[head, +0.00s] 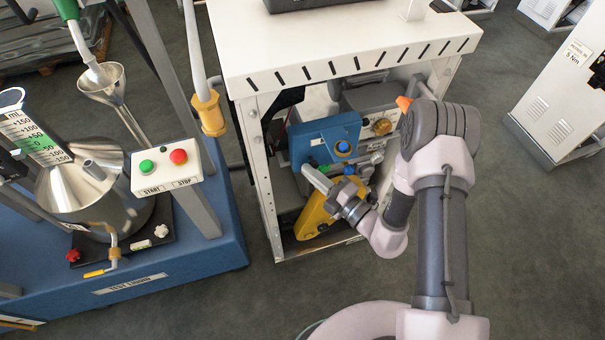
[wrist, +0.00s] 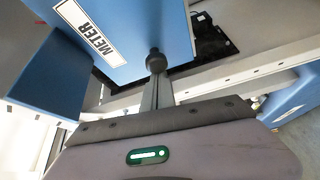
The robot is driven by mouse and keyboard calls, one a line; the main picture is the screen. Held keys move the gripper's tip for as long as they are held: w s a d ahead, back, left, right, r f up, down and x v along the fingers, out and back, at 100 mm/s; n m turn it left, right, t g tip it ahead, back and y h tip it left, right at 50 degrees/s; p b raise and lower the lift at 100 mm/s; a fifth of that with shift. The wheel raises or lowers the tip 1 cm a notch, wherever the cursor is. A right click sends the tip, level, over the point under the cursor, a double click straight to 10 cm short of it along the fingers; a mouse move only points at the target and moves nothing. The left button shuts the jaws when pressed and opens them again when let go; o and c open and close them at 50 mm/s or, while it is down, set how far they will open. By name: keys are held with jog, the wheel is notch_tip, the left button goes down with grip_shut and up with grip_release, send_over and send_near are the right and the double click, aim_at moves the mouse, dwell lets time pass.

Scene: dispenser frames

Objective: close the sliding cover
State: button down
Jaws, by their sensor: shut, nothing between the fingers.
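A blue box-like part with a METER label (wrist: 100,40) fills the upper left of the wrist view. A blue unit (head: 325,140) stands inside the white frame in the head view. I cannot tell for certain which surface is the sliding cover. My gripper (wrist: 158,78) is shut and empty, its narrow fingers pointing at the blue part. A small round black knob (wrist: 156,61) sits at or just beyond the fingertips; whether they touch is unclear. In the head view my gripper (head: 308,172) is at the lower front of the blue unit, partly hiding it.
A yellow part (head: 316,216) lies just below my gripper. The white frame's top (head: 340,50) overhangs the bay, and its left post (head: 258,165) stands close by. A blue-based filling station (head: 210,258) with a START/STOP box (head: 165,165) is at left. The floor in front is clear.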

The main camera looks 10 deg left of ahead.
jog(key=w+d, duration=0.5)
jog(key=d, duration=0.2)
jog(key=w+d, duration=0.4)
jog(key=d, duration=0.4)
jog(key=shift+w+d+b, duration=0.3)
jog(key=shift+w, duration=0.05)
jog(key=shift+r, duration=0.15)
jog(key=shift+d, duration=0.1)
